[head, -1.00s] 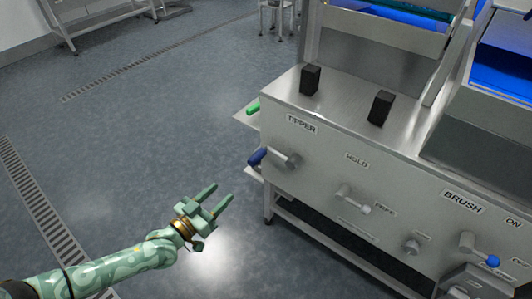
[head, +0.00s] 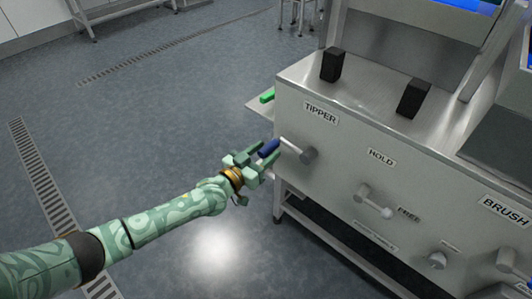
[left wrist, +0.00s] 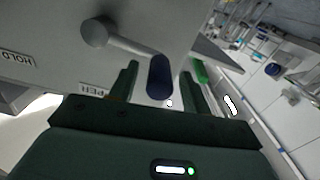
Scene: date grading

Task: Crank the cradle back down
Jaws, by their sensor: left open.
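The tipper crank has a grey hub (head: 308,155) below the TIPPER label on the machine's front panel. Its arm points left to a blue handle (head: 268,148). My left gripper (head: 262,157) is open at the blue handle. In the left wrist view the blue handle (left wrist: 159,77) stands between the two fingers of my left gripper (left wrist: 158,85), with gaps at both sides. The cradle cannot be clearly made out. My right gripper is not in view.
A HOLD/FREE lever (head: 375,202) sits on the panel right of the crank. Two black blocks stand on the machine's top, one at the left (head: 331,65). A green handle (head: 267,96) shows at the left side. The floor (head: 150,130) to the left is clear.

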